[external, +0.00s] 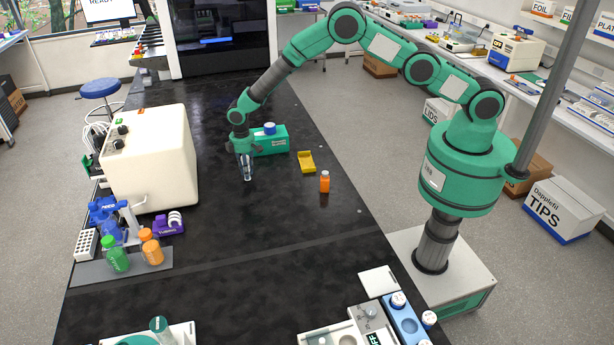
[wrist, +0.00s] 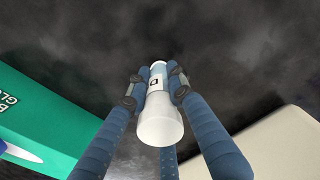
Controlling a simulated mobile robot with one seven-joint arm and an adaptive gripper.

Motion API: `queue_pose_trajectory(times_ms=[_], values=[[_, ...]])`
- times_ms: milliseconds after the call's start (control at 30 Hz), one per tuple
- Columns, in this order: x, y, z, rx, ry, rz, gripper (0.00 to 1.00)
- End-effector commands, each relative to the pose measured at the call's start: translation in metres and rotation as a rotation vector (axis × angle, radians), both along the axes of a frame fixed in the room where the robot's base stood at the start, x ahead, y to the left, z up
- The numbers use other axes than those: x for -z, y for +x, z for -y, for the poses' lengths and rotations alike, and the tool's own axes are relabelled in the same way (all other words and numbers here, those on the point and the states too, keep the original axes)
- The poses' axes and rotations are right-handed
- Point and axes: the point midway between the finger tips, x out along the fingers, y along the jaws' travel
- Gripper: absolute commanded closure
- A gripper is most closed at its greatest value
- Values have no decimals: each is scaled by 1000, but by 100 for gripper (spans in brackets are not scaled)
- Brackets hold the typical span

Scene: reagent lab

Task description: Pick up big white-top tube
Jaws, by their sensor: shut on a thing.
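The big white-top tube (wrist: 160,122) is between the fingers of my gripper (wrist: 153,88) in the wrist view. Its wide white cap faces the camera and its narrower pale body has a small dark mark. The fingers press on it from both sides, and my gripper is shut on it.
A green box (external: 272,142) stands right behind my gripper. A yellow tray (external: 306,163) and an orange bottle (external: 324,183) are to the right. A large cream machine (external: 150,160) stands to the left, with bottles and a purple holder (external: 168,224) before it. The front-middle bench is clear.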

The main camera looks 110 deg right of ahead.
Motion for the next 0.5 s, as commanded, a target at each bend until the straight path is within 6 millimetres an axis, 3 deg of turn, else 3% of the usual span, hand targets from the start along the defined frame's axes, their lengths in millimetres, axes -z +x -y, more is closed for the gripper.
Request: queue_pose_trajectory(times_ms=[300,500], values=[[-31,1,0,0,-1,3,100],[-33,-24,-9,0,0,0,100]])
